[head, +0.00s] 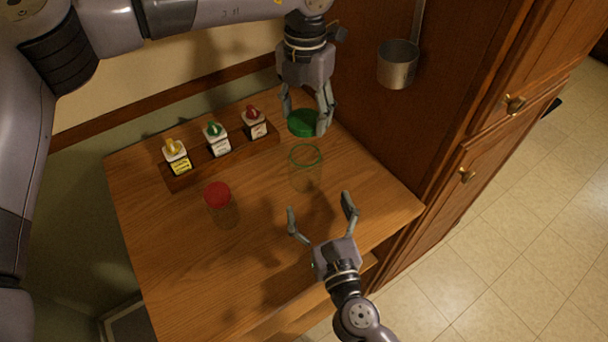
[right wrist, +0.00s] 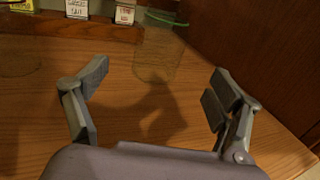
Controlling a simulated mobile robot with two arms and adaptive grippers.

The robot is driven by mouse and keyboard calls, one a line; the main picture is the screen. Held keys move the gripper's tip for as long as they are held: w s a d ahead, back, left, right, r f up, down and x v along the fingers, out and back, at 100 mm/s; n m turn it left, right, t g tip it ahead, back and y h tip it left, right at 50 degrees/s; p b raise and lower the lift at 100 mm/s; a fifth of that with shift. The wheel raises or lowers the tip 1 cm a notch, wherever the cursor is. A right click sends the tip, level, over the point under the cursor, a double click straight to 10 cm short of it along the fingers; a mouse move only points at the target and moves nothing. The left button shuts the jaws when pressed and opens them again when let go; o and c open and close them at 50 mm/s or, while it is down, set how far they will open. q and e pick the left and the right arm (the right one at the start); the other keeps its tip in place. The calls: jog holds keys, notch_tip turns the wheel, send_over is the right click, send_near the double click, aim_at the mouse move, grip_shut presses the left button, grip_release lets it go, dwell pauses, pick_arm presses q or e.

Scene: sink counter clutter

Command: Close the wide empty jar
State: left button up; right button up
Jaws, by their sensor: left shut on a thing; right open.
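The wide empty jar (head: 306,172) is clear glass with a green rim and stands open on the wooden counter.
A narrower jar with a red lid (head: 216,194) stands left of the wide jar. A wooden rack (head: 180,181) with several small bottles with coloured tops is at the back left. A metal ladle (head: 398,65) hangs by the wooden cabinet side. The counter's front left (head: 175,275) is clear.

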pick_arm(q)
jog(key=shift+s+d+r, duration=0.1)
pick_arm(e)
jog(key=shift+d+r, duration=0.1)
jog(key=x, duration=1.2)
jog(key=c, duration=1.8)
pick_arm(q)
send_over(306, 142)
jog(key=s, duration=0.3)
jog(key=shift+w+f, duration=0.2)
jog(key=shift+f, duration=2.3)
jog(key=shift+f, duration=0.1)
jog(key=shift+f, duration=0.8)
jog(key=shift+f, duration=0.55)
